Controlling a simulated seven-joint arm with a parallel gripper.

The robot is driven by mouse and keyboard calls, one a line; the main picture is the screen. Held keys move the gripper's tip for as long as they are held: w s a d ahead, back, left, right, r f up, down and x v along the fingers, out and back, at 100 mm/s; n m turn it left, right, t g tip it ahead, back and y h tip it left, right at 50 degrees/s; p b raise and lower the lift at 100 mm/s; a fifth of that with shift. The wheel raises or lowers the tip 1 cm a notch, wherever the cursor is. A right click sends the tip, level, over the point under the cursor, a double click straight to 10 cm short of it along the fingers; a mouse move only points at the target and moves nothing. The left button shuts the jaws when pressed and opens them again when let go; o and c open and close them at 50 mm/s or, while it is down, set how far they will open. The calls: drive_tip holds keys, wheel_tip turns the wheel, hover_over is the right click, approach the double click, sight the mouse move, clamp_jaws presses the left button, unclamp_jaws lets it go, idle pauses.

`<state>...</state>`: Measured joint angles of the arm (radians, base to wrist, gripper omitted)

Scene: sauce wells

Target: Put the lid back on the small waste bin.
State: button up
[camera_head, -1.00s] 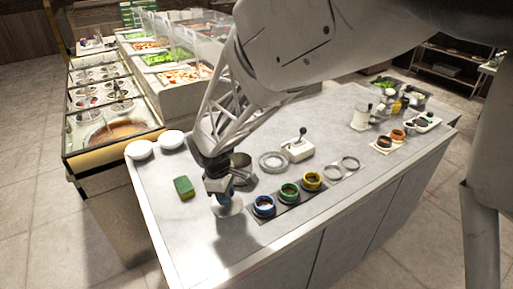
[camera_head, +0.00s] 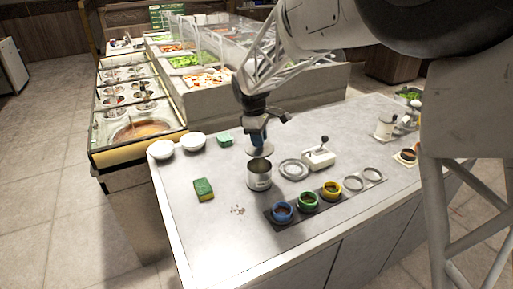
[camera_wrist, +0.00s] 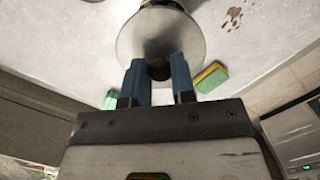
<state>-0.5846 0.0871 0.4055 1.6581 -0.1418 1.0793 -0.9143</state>
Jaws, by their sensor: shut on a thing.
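The small waste bin (camera_head: 260,181) is a grey metal cylinder standing upright on the counter. Its dark open top shows. The lid (camera_head: 260,151) is a round metal disc with a dark knob; it also shows in the wrist view (camera_wrist: 135,38). My gripper (camera_head: 258,138) is shut on the lid's knob, and its blue fingers (camera_wrist: 157,72) sit on both sides of the knob in the wrist view. The lid is held apart from the bin, above its opening in the head view. The lid hides most of the bin in the wrist view.
A green-yellow sponge (camera_head: 204,189) and dark crumbs (camera_head: 238,210) lie left of the bin. A green block (camera_head: 225,139) and white bowls (camera_head: 193,140) are behind. Blue (camera_head: 282,211), green (camera_head: 308,201) and yellow (camera_head: 332,190) sauce pots stand right. A grey ring dish (camera_head: 294,170) is close by.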

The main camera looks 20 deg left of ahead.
sight(259, 154)
drive_tip(key=shift+f, duration=0.2)
idle(0.4)
drive_tip(key=shift+f, duration=2.95)
drive_tip(key=shift+f, duration=0.25)
drive_tip(key=o, duration=1.5)
drive_tip(key=shift+c, duration=0.2)
drive_tip(key=shift+r, duration=0.2)
drive_tip(key=shift+r, duration=3.35)
